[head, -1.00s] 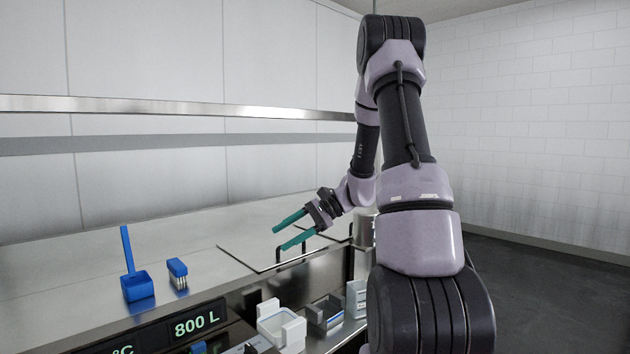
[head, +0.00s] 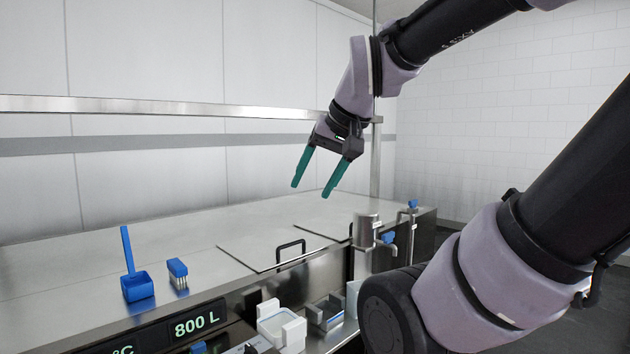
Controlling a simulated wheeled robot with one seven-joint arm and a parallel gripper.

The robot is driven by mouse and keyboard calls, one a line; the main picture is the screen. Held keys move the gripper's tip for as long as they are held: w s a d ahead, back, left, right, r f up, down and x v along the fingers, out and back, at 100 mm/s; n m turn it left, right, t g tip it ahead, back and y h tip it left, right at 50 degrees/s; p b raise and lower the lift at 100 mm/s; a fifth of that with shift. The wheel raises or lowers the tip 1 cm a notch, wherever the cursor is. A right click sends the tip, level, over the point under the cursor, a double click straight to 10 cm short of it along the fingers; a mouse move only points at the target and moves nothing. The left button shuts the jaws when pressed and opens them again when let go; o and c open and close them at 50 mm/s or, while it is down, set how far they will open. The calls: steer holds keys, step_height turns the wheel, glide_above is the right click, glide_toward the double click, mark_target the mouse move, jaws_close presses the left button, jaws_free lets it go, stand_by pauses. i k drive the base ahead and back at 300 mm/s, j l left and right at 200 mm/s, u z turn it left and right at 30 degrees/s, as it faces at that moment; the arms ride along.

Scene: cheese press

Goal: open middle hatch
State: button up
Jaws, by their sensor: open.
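The steel counter top (head: 100,245) has a square hatch panel (head: 262,243) with a dark bar handle (head: 290,251) at its front edge. The panel lies flat and closed. A second panel (head: 325,222) lies flat to its right, its far right part hidden behind a steel cylinder. My gripper (head: 312,191) is open and empty, its two teal fingers pointing down in the air above the counter. It appears above the hatch handle, apart from it.
A blue scoop (head: 138,285) and a blue brush (head: 178,272) stand on the counter at left. A steel cylinder (head: 366,228) and blue-handled taps (head: 389,239) are at the right end. White and grey bins (head: 283,327) sit below the front edge.

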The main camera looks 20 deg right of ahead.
mark_target(262, 252)
steer(key=i+l+u, duration=0.15)
steer(key=l, duration=0.15)
steer(key=i+l+u, duration=0.15)
steer(key=l, duration=0.2)
steer(key=i+l+u, duration=0.15)
steer(key=l, duration=0.2)
steer(key=i+l+u, duration=0.15)
steer(key=l, duration=0.2)
steer(key=k, duration=0.05)
